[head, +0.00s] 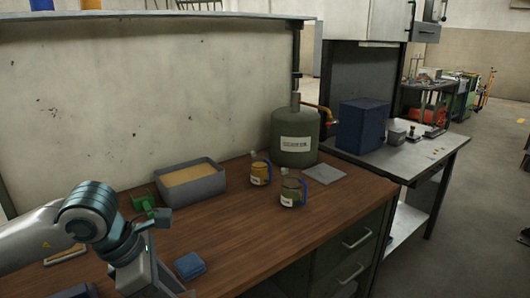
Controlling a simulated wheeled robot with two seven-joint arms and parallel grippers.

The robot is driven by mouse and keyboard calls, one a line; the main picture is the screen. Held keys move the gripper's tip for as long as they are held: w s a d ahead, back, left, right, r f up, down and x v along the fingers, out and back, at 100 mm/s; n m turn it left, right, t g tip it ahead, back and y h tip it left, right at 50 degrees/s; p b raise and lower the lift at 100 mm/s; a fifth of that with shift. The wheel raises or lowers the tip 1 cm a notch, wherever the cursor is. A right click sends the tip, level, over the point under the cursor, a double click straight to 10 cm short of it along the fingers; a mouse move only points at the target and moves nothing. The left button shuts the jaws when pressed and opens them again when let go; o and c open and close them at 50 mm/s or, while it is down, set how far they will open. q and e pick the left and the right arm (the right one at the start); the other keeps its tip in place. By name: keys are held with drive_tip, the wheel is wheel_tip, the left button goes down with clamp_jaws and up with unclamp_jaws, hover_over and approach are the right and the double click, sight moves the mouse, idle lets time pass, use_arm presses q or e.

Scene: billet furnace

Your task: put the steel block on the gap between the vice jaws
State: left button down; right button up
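I cannot make out a steel block for certain; a small grey block (396,136) on the metal bench at the right may be it. A small green device (144,203) stands on the wooden bench behind my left arm and may be the vice. My arm hides part of it, and I cannot make out its jaws or gap. My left arm comes in from the left and bends down out of the bottom edge, so its gripper is not visible. My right arm and gripper are not in view.
On the wooden bench (250,225) stand a grey tray of sand-coloured material (217,185), two labelled jars (260,173), a green tank (293,140), a grey plate (325,174) and a folded blue cloth (190,266). A dark blue box (363,125) stands on the metal bench (400,168). The wooden bench's front right is clear.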

use_arm(q)
drive_tip(key=f+m+g, duration=0.1)
drive_tip(key=m, duration=0.1)
drive_tip(key=f+m+g, duration=0.1)
drive_tip(key=m, duration=0.2)
drive_tip(key=shift+a+f, duration=0.15)
drive_tip(key=shift+a, duration=0.25)
drive_tip(key=m, duration=0.2)
drive_tip(key=f+m+g, duration=0.1)
drive_tip(key=m, duration=0.1)
drive_tip(key=a+f+m+g, duration=0.1)
drive_tip(key=m, duration=0.1)
drive_tip(key=shift+s+f, duration=0.2)
drive_tip(key=shift+s, duration=0.05)
drive_tip(key=f+m+y, duration=0.1)
drive_tip(key=m, duration=0.3)
drive_tip(key=s+a+f+m+g+y, duration=0.1)
drive_tip(key=m, duration=0.2)
drive_tip(key=f+m+g+y, duration=0.1)
drive_tip(key=m+y, duration=0.1)
drive_tip(key=m, duration=0.2)
drive_tip(key=shift+s+a+f+m, duration=0.25)
drive_tip(key=shift+a+f+m, duration=0.05)
drive_tip(key=shift+a, duration=0.1)
drive_tip(key=shift+d, duration=0.1)
